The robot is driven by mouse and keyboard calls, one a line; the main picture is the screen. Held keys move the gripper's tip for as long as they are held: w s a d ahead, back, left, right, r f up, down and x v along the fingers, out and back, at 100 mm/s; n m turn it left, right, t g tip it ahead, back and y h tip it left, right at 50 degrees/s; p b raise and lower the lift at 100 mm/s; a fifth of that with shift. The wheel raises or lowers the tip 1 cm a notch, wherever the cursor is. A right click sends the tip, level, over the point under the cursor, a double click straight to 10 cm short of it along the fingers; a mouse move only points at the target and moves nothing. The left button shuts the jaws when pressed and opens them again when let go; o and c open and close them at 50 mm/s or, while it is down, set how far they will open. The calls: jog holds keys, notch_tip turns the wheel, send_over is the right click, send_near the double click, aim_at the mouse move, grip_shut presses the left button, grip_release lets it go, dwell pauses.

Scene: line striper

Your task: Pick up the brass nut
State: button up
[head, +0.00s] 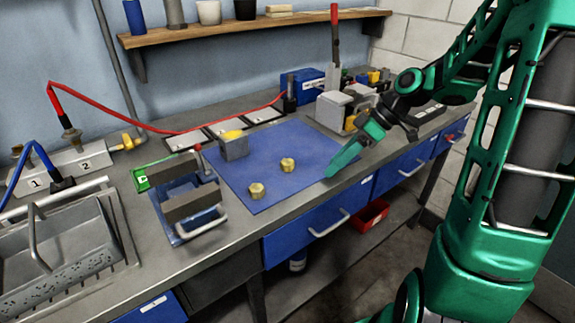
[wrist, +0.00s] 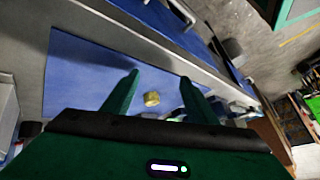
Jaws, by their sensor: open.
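Two brass nuts lie on the blue mat (head: 262,150) in the head view. One nut (head: 288,165) is near the middle of the mat, and the other nut (head: 257,191) is nearer the front edge. My gripper (head: 332,172) is above the mat's right side, to the right of both nuts and touching neither. In the wrist view my gripper (wrist: 160,77) has its two green fingers apart. One brass nut (wrist: 152,98) shows in the gap between them, with nothing gripped. I cannot tell which nut that is.
A grey block with a yellow top (head: 234,146) stands on the mat's left part. A vise (head: 188,205) is left of the nuts. A grey machine with a red-handled lever (head: 335,105) stands behind my gripper. A sink tray (head: 55,250) is at the far left.

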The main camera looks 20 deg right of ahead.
aim_at(288, 161)
jog(key=w+n+y, duration=0.1)
jog(key=w+r+n+y, duration=0.1)
jog(key=w+n, duration=0.1)
jog(key=w+r+n+t+y, duration=0.1)
jog(key=y, duration=0.1)
jog(key=shift+w+a+r+n, duration=0.15)
jog(key=shift+w+a+n, duration=0.05)
jog(key=shift+w+n, duration=0.1)
jog(key=shift+w+r, duration=0.15)
jog(key=shift+r, duration=0.05)
jog(key=shift+w+a+n+y, duration=0.1)
jog(key=shift+a+n+y, duration=0.05)
jog(key=shift+n+y, duration=0.15)
jog(key=x, duration=1)
jog(key=shift+w+a, duration=0.1)
jog(key=shift+w, duration=0.15)
jog(key=c, duration=1.2)
